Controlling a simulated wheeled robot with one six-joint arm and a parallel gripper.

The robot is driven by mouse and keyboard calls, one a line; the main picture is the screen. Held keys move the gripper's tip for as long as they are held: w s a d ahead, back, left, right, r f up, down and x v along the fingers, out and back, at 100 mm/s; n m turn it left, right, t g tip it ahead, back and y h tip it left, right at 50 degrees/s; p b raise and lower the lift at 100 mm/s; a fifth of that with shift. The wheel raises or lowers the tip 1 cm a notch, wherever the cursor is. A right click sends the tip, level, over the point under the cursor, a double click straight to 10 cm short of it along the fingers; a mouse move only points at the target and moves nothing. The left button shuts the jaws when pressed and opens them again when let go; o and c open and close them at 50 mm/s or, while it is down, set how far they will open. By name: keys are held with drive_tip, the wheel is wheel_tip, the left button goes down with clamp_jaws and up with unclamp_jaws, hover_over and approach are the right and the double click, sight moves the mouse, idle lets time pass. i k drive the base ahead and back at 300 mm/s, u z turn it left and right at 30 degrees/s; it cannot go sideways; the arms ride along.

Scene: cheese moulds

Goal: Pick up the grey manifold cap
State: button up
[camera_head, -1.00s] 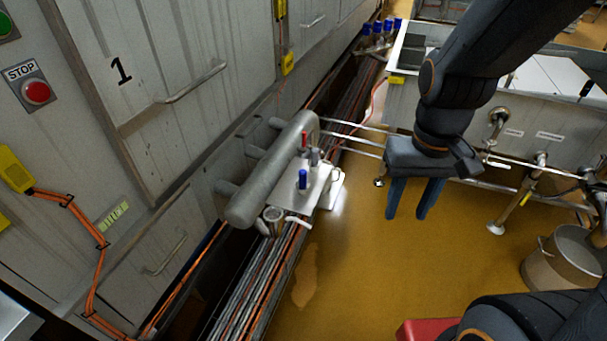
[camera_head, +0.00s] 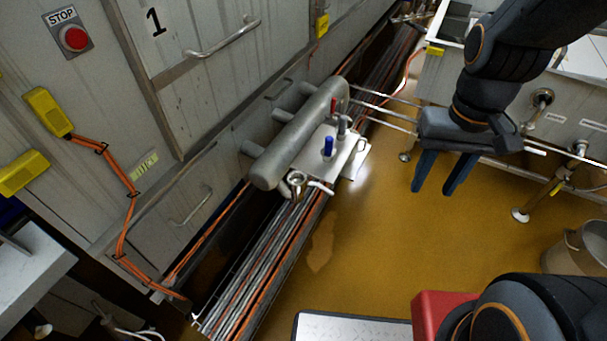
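A grey manifold pipe (camera_head: 300,137) runs along the machine wall, with a flat metal plate (camera_head: 345,152) beside it. On the plate stand a blue cap (camera_head: 327,146), a red cap (camera_head: 333,104) and a small grey cap (camera_head: 342,124) between them, partly crowded by its neighbours. My gripper (camera_head: 438,188) hangs to the right of the plate, above the yellow floor, apart from the caps. Its two blue fingers point down, spread apart, with nothing between them.
A cable trough (camera_head: 262,270) runs below the manifold. A steel tank (camera_head: 510,110) with pipes stands behind my gripper, and a metal pot (camera_head: 580,250) at the right. A red box (camera_head: 437,310) is at the bottom. The floor (camera_head: 385,240) between is clear.

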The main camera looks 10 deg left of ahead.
sight(341, 132)
drive_tip(key=z, duration=1)
drive_tip(key=i, duration=1.65)
drive_tip(key=u, duration=3.95)
drive_tip(key=k, duration=0.3)
drive_tip(key=z, duration=1.05)
